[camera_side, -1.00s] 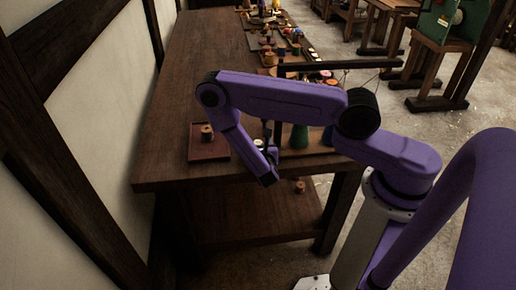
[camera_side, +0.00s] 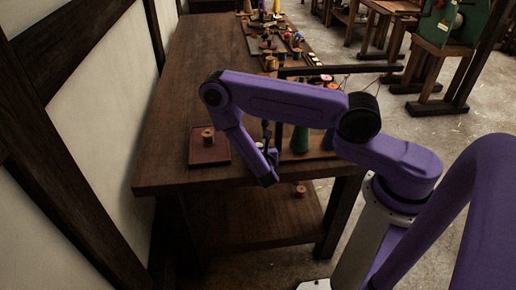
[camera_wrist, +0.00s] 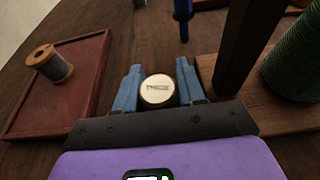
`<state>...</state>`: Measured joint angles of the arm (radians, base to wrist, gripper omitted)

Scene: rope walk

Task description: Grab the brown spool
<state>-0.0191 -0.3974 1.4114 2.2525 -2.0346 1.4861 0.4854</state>
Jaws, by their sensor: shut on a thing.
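My gripper (camera_wrist: 157,88) is shut on a round piece with a cream, labelled top (camera_wrist: 158,89), likely a spool. It sits between the two blue fingers. Its sides are hidden, so I cannot tell its thread colour. In the side view my gripper (camera_side: 269,163) is low over the near end of the table. A wooden spool with grey-brown thread (camera_wrist: 52,65) stands upright on a reddish tray (camera_wrist: 88,60), left of my gripper and apart from it. That spool also shows in the side view (camera_side: 208,137).
A green cone of thread (camera_wrist: 297,65) and a dark post (camera_wrist: 245,45) stand close on the right, on a wooden board. A blue upright piece (camera_wrist: 183,15) is ahead. Another small spool (camera_side: 301,190) is on the lower shelf (camera_side: 265,220).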

